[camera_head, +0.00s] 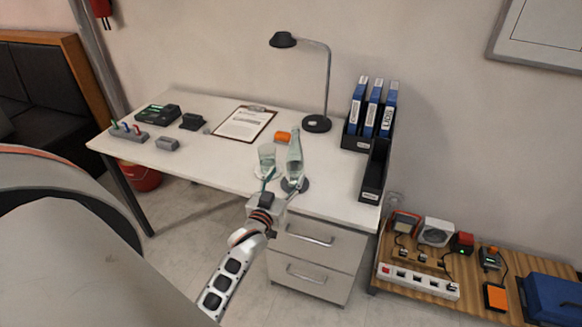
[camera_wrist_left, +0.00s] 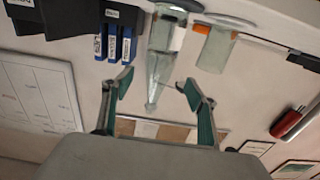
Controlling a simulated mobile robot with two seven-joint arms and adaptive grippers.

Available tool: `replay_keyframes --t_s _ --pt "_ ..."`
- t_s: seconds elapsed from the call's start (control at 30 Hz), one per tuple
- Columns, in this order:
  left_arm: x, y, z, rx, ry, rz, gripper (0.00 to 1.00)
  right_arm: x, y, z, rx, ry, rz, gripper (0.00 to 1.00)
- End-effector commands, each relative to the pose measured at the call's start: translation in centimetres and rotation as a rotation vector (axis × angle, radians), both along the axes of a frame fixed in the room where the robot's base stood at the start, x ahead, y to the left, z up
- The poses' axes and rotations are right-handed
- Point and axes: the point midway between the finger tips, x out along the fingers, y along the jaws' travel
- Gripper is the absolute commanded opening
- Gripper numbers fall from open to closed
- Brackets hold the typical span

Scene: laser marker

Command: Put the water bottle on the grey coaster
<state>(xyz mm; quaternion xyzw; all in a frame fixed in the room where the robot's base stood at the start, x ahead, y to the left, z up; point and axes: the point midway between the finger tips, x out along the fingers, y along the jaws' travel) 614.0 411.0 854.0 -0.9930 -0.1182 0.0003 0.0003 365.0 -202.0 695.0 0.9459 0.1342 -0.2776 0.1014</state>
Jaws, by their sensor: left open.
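The clear water bottle (camera_head: 294,156) stands upright at the front of the white desk. Its base appears to rest on the dark grey coaster (camera_head: 303,186), which my gripper partly hides. My left gripper (camera_head: 280,182) is open and empty, in front of the bottle at the desk's front edge. In the left wrist view, which is upside down, the bottle (camera_wrist_left: 165,48) lies ahead, with its neck pictured between the spread green-padded fingers (camera_wrist_left: 158,90). I see no contact between fingers and bottle. My right gripper is not in view.
A drinking glass (camera_head: 267,155) stands close left of the bottle on a pale coaster (camera_head: 257,174). An orange item (camera_head: 283,137), clipboard (camera_head: 244,123) and lamp (camera_head: 317,123) are behind. A black file holder (camera_head: 375,175) stands to the right.

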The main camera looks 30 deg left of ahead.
Motion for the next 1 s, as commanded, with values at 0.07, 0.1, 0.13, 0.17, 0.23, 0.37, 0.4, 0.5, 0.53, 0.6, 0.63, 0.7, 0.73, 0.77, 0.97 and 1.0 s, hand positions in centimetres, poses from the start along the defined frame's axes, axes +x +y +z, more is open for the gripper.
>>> replay_keyframes --t_s 0.07,0.1,0.13,0.17,0.23,0.37,0.4,0.5,0.53,0.6,0.63,0.7,0.73,0.77,0.97,1.0 --pt "-1.2 -0.3 -0.1 -0.001 0.001 0.000 0.58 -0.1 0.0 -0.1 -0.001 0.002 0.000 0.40" --pt "-1.7 -0.5 -0.1 -0.001 0.000 0.000 0.58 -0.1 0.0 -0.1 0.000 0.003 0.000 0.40" --pt "-1.9 -0.5 0.0 -0.001 0.000 0.000 0.58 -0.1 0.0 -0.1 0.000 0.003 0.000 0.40" --pt "-2.2 -0.6 0.0 -0.001 0.000 0.000 0.58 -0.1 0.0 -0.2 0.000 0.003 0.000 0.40" --pt "-2.6 -0.7 -0.1 0.000 0.001 -0.002 0.58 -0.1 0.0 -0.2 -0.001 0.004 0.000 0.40" --pt "-4.4 -2.5 -1.8 0.023 0.059 -0.042 0.58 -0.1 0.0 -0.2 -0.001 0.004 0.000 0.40" --pt "-5.4 -3.7 -3.0 0.038 0.100 -0.070 0.58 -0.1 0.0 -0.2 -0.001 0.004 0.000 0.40" --pt "-9.4 -8.1 -7.1 0.078 0.235 -0.173 0.58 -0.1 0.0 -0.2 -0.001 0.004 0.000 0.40" --pt "-10.9 -9.6 -8.3 0.089 0.278 -0.208 0.58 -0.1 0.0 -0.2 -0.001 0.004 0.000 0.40" --pt "-14.5 -12.8 -10.8 0.109 0.370 -0.287 0.58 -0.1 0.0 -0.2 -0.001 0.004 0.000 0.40" --pt "-15.9 -14.0 -11.7 0.117 0.405 -0.319 0.58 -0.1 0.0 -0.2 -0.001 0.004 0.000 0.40" --pt "-19.2 -16.6 -13.5 0.127 0.475 -0.386 0.58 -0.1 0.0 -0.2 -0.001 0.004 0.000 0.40" --pt "-20.4 -17.5 -14.1 0.131 0.501 -0.411 0.58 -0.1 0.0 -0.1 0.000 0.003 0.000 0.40" --pt "-21.5 -18.3 -14.6 0.133 0.523 -0.433 0.58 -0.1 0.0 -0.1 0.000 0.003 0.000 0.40" --pt "-25.1 -20.9 -15.9 0.138 0.592 -0.505 0.58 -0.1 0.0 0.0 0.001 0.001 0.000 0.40" --pt "-25.1 -21.0 -16.0 0.138 0.593 -0.506 0.58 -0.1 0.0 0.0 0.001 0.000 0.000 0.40"
